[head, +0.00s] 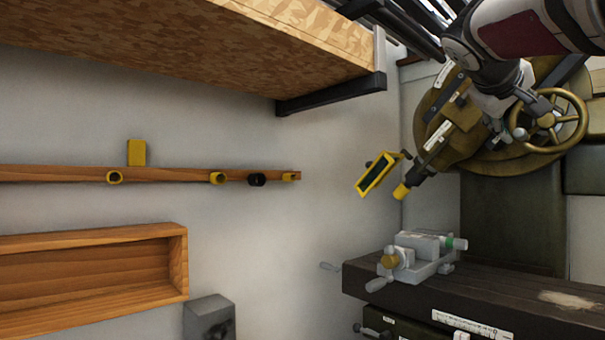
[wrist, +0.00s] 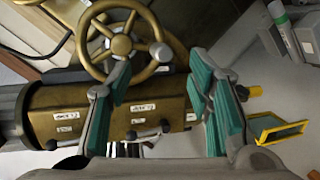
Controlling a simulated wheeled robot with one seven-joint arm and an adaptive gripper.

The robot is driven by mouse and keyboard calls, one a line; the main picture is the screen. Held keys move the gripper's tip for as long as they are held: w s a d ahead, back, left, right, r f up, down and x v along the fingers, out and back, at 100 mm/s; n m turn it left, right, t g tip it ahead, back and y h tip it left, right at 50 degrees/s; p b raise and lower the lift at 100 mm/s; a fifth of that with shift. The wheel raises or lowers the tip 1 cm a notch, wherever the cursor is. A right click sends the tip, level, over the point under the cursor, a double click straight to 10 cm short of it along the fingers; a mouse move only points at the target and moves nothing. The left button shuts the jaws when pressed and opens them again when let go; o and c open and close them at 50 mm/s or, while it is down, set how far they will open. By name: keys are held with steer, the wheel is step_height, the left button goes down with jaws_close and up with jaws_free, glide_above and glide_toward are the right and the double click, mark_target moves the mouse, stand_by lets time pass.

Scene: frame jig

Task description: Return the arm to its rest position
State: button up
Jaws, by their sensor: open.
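My arm reaches in from the upper right of the head view. My gripper (wrist: 160,75) shows in the wrist view with its two teal-padded fingers spread apart and nothing between them. In the head view my gripper (head: 497,104) is in front of the brass-coloured machine head (head: 435,105), by its spoked handwheel (head: 548,120), and its fingers are hard to make out. In the wrist view the handwheel (wrist: 120,45) lies beyond the fingers; I cannot tell the gap to it.
A yellow-framed dark panel (head: 376,175) sticks out left of the machine. A grey vise (head: 425,258) stands on the dark bench (head: 480,295) below. A wooden rail (head: 60,174), an open wooden box (head: 80,235) and an overhead shelf (head: 230,40) are at left. Pale wall space lies between.

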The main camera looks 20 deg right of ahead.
steer(key=a+f+n+t+y+p, duration=0.25)
steer(key=a+f+y, duration=0.25)
steer(key=a+f, duration=0.65)
steer(key=s+a+f+n+g+y+p, duration=0.1)
steer(key=s+a+f+g+y+p, duration=0.1)
steer(key=s+a+f, duration=0.7)
steer(key=s+a+f+n+g+y+p, duration=0.1)
steer(key=s+a+f+y+p, duration=0.3)
steer(key=s+a+f, duration=0.5)
steer(key=a+f+y, duration=0.2)
steer(key=a+f, duration=0.2)
steer(key=a, duration=0.3)
steer(key=shift+s+g+y, duration=0.2)
steer(key=shift+g+y, duration=0.1)
steer(key=shift+g, duration=0.05)
